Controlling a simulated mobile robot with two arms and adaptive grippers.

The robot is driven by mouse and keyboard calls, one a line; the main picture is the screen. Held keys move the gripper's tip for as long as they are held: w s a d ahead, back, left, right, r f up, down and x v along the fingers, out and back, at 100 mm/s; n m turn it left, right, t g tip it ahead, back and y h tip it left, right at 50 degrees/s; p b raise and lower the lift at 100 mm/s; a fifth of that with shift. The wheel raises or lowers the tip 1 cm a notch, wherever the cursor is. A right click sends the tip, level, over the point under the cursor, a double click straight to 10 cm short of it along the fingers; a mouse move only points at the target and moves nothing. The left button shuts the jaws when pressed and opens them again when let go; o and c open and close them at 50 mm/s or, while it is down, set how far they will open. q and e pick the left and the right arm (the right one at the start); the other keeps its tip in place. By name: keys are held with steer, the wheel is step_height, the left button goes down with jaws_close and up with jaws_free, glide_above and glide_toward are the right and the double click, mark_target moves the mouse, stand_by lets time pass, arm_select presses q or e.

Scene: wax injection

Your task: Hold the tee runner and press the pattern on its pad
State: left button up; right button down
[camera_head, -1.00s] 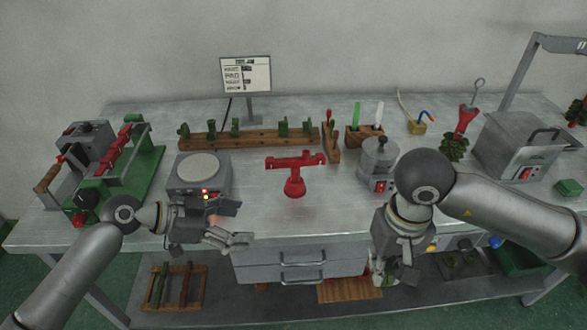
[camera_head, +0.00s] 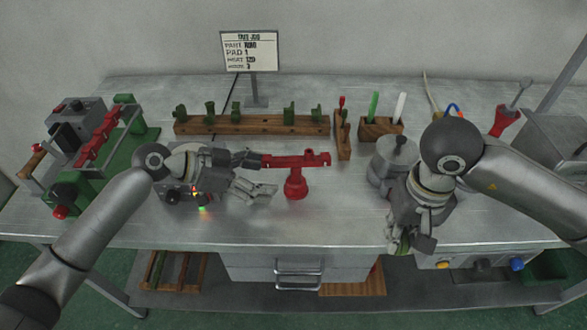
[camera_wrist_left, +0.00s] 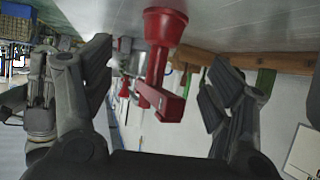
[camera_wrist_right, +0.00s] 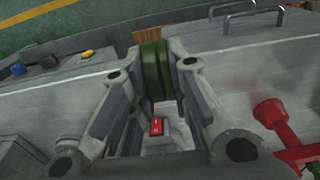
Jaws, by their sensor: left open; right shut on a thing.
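The red tee runner (camera_head: 295,186) stands upright on the table, a round foot below a crossbar. It also shows in the left wrist view (camera_wrist_left: 158,62), between the fingers. My left gripper (camera_head: 265,174) is open at the runner's left side, its fingers reaching toward the crossbar's left end; I see no grip on it. My right gripper (camera_head: 408,243) is at the table's front edge, right of the runner, shut on a green pattern (camera_wrist_right: 154,70). The pattern is upright between the fingertips in the right wrist view; the fingers hide part of it. The job sign (camera_head: 248,52) reads pad 1.
A wooden rack (camera_head: 255,124) with several green patterns stands behind the runner. A grey pot (camera_head: 393,158) is behind my right gripper. A green fixture (camera_head: 137,155) stands at the left. A hot plate is mostly hidden behind my left arm. Table in front of the runner is clear.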

arm_select(q)
steer(key=b+x, duration=0.2)
steer(key=x, duration=0.6)
steer(key=shift+w+d, duration=0.1)
steer(key=shift+w, duration=0.05)
arm_select(e)
step_height(320, 180, down, 3)
steer(key=shift+w+r, duration=0.15)
steer(key=shift+r, duration=0.05)
arm_select(q)
steer(key=c, duration=1)
arm_select(e)
steer(key=shift+r, duration=0.1)
steer(key=w+a+r+m, duration=0.1)
steer(key=w+a+r, duration=0.1)
steer(key=w, duration=0.3)
steer(key=w+a+r+m, duration=0.2)
steer(key=w+a+r, duration=0.1)
steer(key=w, duration=0.3)
steer(key=n, duration=0.4)
glide_toward(271, 157)
steer(key=shift+f, duration=1.45)
